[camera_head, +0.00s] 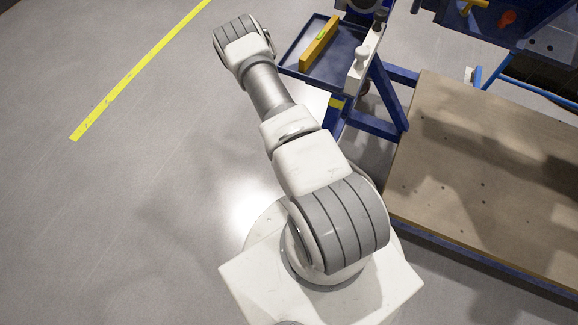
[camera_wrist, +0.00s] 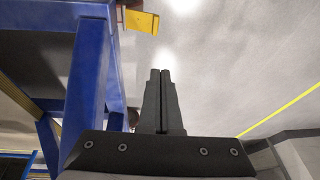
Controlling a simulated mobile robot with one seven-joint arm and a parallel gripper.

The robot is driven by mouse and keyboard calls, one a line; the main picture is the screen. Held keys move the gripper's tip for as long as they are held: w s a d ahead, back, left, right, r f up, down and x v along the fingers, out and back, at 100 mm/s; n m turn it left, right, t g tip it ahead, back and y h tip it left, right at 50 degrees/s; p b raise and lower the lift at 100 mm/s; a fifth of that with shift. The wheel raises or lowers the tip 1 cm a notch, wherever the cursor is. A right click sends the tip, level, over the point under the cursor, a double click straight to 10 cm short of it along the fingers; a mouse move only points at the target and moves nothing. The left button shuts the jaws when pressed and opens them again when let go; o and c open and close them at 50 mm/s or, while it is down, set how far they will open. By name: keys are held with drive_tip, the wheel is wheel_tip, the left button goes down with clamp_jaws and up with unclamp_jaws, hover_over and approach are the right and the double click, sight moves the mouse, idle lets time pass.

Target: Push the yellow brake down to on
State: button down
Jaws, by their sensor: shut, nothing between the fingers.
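A small yellow part, which looks like a brake pedal or lever (camera_wrist: 142,22), shows at the top of the wrist view, beside a blue post. A yellow piece (camera_head: 336,102) by the blue frame in the head view may be the same part. Whether it is up or down I cannot tell. My gripper (camera_wrist: 161,72) is shut and empty. In the wrist picture its fingertips lie below the yellow part, apart from it. In the head view my gripper is not visible; the arm reaches toward the upper left.
The blue frame (camera_wrist: 88,75) stands close on the left of my gripper. A blue tray (camera_head: 290,58) holds an orange-yellow level (camera_head: 319,43). A wooden platform (camera_head: 470,190) lies at right. Another yellow handle (camera_head: 472,4) is at top right. Floor at left is clear.

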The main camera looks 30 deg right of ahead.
drive_tip(key=f+b, duration=0.1)
drive_tip(key=f, duration=0.4)
drive_tip(key=d+f+b, duration=0.1)
drive_tip(key=f+b, duration=0.1)
drive_tip(key=f, duration=0.3)
drive_tip(key=f+b, duration=0.2)
drive_tip(key=f, duration=0.4)
drive_tip(key=shift+d, duration=0.4)
drive_tip(key=shift+w+f, duration=0.2)
drive_tip(key=shift+f, duration=0.25)
drive_tip(key=shift+a+b, duration=0.1)
drive_tip(key=shift+b, duration=0.2)
